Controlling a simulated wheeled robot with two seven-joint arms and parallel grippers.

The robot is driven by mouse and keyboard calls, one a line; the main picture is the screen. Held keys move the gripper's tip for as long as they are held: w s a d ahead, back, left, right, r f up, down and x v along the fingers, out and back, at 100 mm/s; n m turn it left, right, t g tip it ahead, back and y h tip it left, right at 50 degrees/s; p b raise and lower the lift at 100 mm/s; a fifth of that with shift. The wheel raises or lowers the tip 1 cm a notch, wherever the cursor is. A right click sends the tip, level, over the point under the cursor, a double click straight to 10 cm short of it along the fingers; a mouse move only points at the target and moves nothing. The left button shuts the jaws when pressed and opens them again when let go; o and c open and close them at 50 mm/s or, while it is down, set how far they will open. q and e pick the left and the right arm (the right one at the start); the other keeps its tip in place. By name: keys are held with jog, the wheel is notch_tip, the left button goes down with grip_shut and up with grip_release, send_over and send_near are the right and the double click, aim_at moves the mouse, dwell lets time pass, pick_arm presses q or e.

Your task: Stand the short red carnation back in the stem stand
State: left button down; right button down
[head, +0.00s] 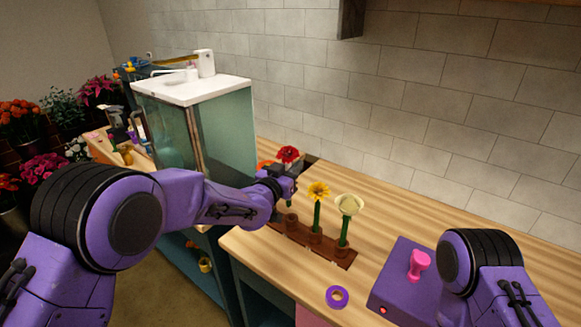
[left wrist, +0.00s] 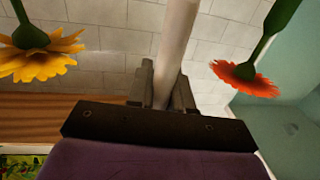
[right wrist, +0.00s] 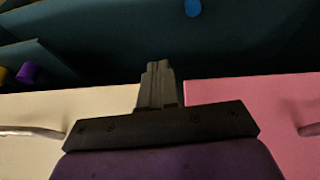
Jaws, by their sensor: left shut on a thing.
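The short red carnation (head: 287,154) shows its red bloom just above my left gripper (head: 284,186) in the head view. The gripper is shut on its stem, a pale rod (left wrist: 176,45) between the fingers in the left wrist view. The brown stem stand (head: 330,252) lies on the counter just below and right of the gripper. I cannot tell whether the stem's lower end is in a hole. My right gripper (right wrist: 159,85) has its fingers together, empty, in the right wrist view; the head view does not show it.
The stand holds a yellow flower (head: 318,190) and a cream flower (head: 348,205). An orange flower (head: 264,165) is behind my left gripper. A purple tape ring (head: 337,297) and a purple box (head: 395,285) with a pink knob (head: 418,265) are at the front right.

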pick_arm(q)
jog(key=shift+y, duration=0.3)
jog(key=f, duration=0.1)
jog(key=f+b, duration=0.1)
jog(key=d+f+b, duration=0.1)
jog(key=f, duration=0.1)
jog(key=shift+w, duration=0.25)
jog(key=shift+r, duration=0.1)
jog(key=shift+s+f+b, duration=0.1)
jog(key=shift+f+b, duration=0.4)
jog(key=shift+b, duration=0.3)
dwell(0.5)
jog(key=shift+f, duration=0.1)
jog(key=shift+f+b, duration=0.6)
jog(key=shift+f, duration=0.05)
dwell(0.4)
